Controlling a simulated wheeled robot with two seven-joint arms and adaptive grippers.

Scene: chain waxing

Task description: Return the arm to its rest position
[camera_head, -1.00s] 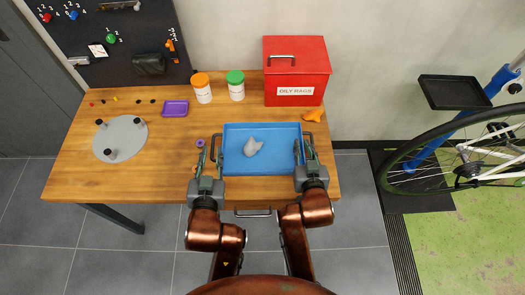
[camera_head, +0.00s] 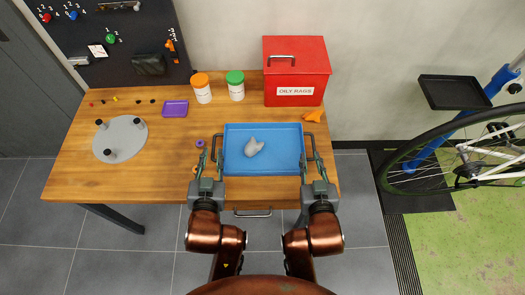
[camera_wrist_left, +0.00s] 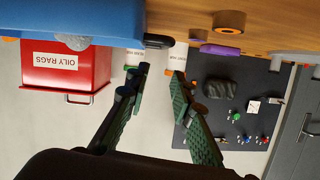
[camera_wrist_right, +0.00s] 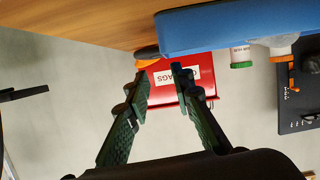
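The blue tray (camera_head: 262,168) sits on the wooden workbench near its front edge, with a grey crumpled rag (camera_head: 253,147) inside. It has a dark left handle (camera_head: 216,147) and a dark right handle (camera_head: 312,145). My left gripper (camera_head: 207,163) is at the tray's left side near that handle; its fingers are apart and empty in the left wrist view (camera_wrist_left: 158,78). My right gripper (camera_head: 312,165) is at the tray's right side near the other handle; its fingers are apart and empty in the right wrist view (camera_wrist_right: 160,80). Each handle shows just beyond the fingertips.
A red oily-rags box (camera_head: 297,72), an orange-lidded jar (camera_head: 202,90) and a green-lidded jar (camera_head: 236,88) stand behind the tray. An orange object (camera_head: 313,116) lies right. A purple dish (camera_head: 175,108) and grey disc (camera_head: 120,138) lie left. A bicycle wheel (camera_head: 460,155) stands right.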

